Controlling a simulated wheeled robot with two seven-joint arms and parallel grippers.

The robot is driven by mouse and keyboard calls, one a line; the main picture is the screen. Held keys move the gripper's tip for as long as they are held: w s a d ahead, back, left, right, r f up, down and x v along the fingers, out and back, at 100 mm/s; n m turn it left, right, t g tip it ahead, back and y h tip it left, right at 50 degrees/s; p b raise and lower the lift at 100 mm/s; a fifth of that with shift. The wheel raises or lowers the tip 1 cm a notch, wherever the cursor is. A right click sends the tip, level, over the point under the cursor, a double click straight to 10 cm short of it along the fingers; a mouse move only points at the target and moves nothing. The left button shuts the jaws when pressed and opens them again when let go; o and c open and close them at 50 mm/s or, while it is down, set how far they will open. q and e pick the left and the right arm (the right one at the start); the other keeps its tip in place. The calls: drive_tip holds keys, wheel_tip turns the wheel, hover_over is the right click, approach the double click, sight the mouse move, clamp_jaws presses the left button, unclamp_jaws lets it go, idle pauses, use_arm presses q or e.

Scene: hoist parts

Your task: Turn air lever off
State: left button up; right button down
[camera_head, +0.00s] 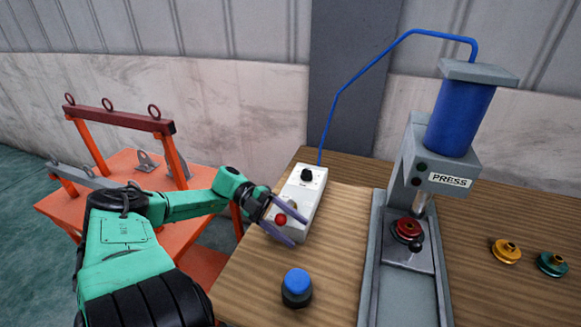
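A white control box (313,200) stands on the wooden table at the left of the press. It has a black knob (307,174) near its top, a small light-coloured lever or switch (293,204) below that, partly hidden, and a red button (281,219) near its lower end. Which of these is the air lever I cannot read from the small labels. My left gripper (288,228) is at the lower left of the box. Its two fingers are apart, one above and one below the red button in the picture; contact cannot be told. My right gripper is not in view.
A grey press (408,160) with a blue cylinder (459,118) stands to the right. A blue hose (345,85) runs from box to cylinder. A blue-topped part (297,283) stands in front; yellow (506,250) and green (552,263) parts lie right. An orange cart (125,172) stands left.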

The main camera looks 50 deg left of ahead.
use_arm(q)
drive_tip(key=shift+a, duration=0.15)
drive_tip(key=b+v, duration=0.1)
drive_tip(key=v, duration=0.1)
drive_tip(key=b+v, duration=0.1)
drive_tip(key=v, duration=0.1)
drive_tip(key=b+v, duration=0.1)
drive_tip(key=v, duration=0.1)
drive_tip(key=shift+a+f+b, duration=0.2)
drive_tip(key=shift+f+b, duration=0.1)
drive_tip(key=shift+b, duration=0.05)
drive_tip(key=b+v, duration=0.2)
drive_tip(key=b, duration=0.2)
drive_tip(key=r+b+v, duration=0.1)
drive_tip(key=b+v, duration=0.2)
drive_tip(key=b, duration=0.1)
drive_tip(key=shift+a, duration=0.15)
